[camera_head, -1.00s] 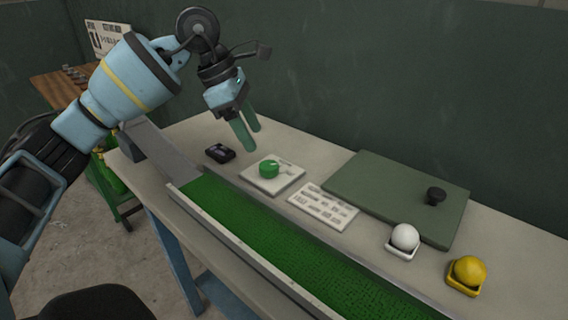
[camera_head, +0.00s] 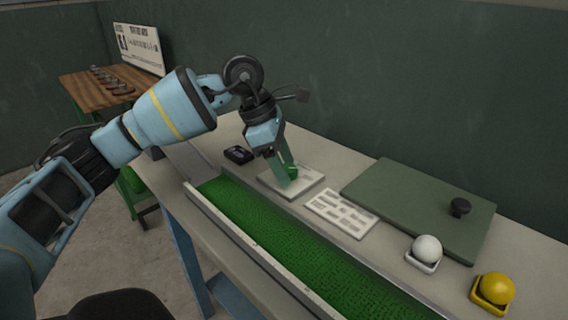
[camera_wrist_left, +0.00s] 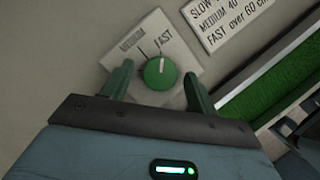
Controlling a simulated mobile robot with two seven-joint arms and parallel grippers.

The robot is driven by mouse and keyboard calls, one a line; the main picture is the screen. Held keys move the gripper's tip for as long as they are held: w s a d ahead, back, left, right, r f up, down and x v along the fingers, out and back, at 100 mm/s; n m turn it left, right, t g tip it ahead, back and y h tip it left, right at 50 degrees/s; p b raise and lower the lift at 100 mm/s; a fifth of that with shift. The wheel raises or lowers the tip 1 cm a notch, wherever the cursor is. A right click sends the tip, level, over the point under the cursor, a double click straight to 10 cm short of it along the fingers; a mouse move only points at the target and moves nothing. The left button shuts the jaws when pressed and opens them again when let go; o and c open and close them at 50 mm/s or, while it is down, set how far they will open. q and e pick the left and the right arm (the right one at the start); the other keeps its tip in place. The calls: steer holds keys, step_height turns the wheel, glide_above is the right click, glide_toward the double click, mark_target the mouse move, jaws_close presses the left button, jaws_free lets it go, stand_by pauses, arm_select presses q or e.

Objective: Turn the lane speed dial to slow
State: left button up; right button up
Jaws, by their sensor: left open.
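The green lane speed dial (camera_wrist_left: 160,73) sits on a pale square plate (camera_wrist_left: 181,50) with the words MEDIUM and FAST in the left wrist view. A white pointer mark on the dial points up, near the word FAST. No SLOW label is visible on the plate. My left gripper (camera_wrist_left: 158,69) is open, with one green finger on each side of the dial; I cannot tell whether they touch it. In the head view the left gripper (camera_head: 286,173) is low over the plate (camera_head: 311,187) and partly covers the dial (camera_head: 292,170). My right gripper is out of view.
A printed speed card (camera_head: 341,213) lies right of the plate, and a small black device (camera_head: 238,154) lies left. The turf lane (camera_head: 270,225) runs in front.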

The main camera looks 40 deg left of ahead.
arm_select(q)
steer(key=c, duration=1)
